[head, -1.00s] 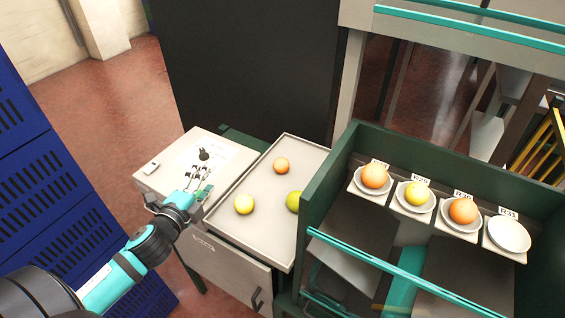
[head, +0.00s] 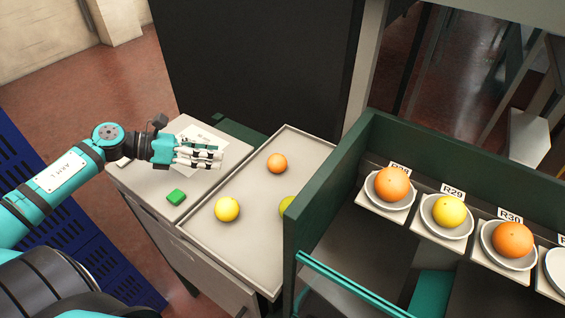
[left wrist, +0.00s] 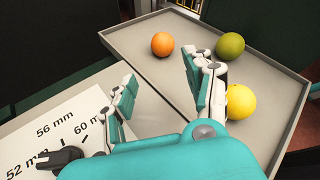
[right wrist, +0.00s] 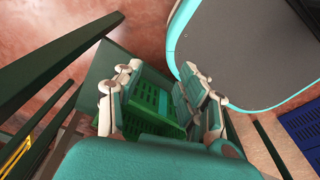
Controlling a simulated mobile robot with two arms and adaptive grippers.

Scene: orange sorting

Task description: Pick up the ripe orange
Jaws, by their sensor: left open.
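An orange fruit (head: 277,163) lies on the grey tray (head: 252,258), towards its back; it also shows in the left wrist view (left wrist: 162,44). A yellow fruit (head: 227,209) lies nearer the tray's front left, and a green one (head: 288,207) is partly hidden by the green rack wall. My left gripper (head: 220,156) is open and empty above the cabinet top, left of the orange fruit and apart from it. In the left wrist view its fingers (left wrist: 160,92) are spread, with the orange fruit beyond them. My right gripper (right wrist: 160,90) shows only in the right wrist view, fingers apart and empty.
The green rack (head: 300,215) right of the tray holds white plates with fruit under labels such as R29 (head: 453,190). A printed sheet with millimetre marks (left wrist: 50,135) lies under my left gripper.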

